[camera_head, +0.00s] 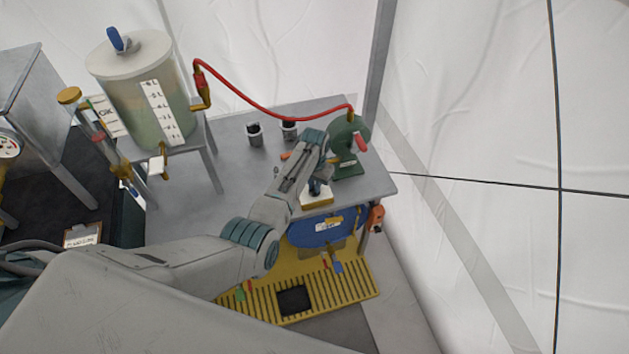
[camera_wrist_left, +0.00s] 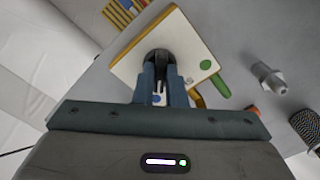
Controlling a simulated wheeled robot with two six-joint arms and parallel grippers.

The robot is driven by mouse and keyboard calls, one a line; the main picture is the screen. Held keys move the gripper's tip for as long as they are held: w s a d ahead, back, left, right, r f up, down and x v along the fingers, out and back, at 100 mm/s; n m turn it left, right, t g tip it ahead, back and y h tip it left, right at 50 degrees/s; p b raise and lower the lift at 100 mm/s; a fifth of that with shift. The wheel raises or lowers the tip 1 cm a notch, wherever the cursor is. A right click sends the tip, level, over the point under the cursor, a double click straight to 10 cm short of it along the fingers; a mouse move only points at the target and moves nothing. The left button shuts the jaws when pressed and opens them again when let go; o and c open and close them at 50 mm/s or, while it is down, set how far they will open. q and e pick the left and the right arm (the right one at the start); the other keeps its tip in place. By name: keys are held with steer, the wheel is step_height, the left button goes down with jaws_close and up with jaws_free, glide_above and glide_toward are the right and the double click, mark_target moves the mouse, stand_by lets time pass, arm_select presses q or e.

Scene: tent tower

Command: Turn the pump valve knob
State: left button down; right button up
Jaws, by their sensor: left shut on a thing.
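The pump valve knob (camera_wrist_left: 158,57) is a dark rounded knob on a white plate with a yellow edge (camera_wrist_left: 195,40). In the left wrist view, the two blue-grey fingers of my left gripper (camera_wrist_left: 161,88) are shut on it from either side. In the head view, my left gripper (camera_head: 318,186) points down at the small white and yellow valve box (camera_head: 316,202) near the table's front edge. The knob itself is mostly hidden there by the gripper. My right gripper is not in view.
Two small dark-topped cylinders (camera_head: 254,134) stand on the grey table (camera_head: 215,195). A yellow grate (camera_head: 335,292) lies below.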

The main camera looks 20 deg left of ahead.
arm_select(q)
steer(key=shift+r+m+p, duration=0.1)
steer(key=shift+m+p, duration=0.65)
steer(key=shift+m, duration=1.55)
steer(key=shift+w, duration=0.1)
steer(key=c, duration=1.5)
jaws_free()
step_height(320, 180, up, 11)
steer(key=shift+f+b, duration=0.15)
steer(key=shift+b, duration=0.85)
steer(key=shift+f, duration=0.1)
